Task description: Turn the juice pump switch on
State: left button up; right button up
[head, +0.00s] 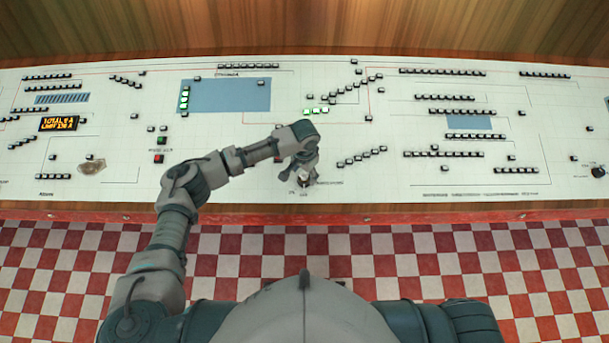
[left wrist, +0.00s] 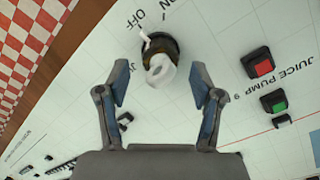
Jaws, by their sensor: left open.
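A round dark switch (left wrist: 172,48) with a pale knob is on the white panel in the left wrist view. My right gripper is not in view.
Red (left wrist: 263,67) and green (left wrist: 279,104) buttons beside the lettering JUICE PUMP 9 sit right of the switch in the left wrist view. The white control panel (head: 380,190) carries many rows of small dark blocks. An orange-lit display (head: 59,124) is at the left.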

pick_arm(q)
notch_tip(320, 180, down, 2)
jog(key=shift+d, duration=0.1)
jog(key=shift+f, duration=0.2)
jog(key=shift+a, duration=0.2)
jog(key=c, duration=1.1)
jog(key=shift+c, duration=0.2)
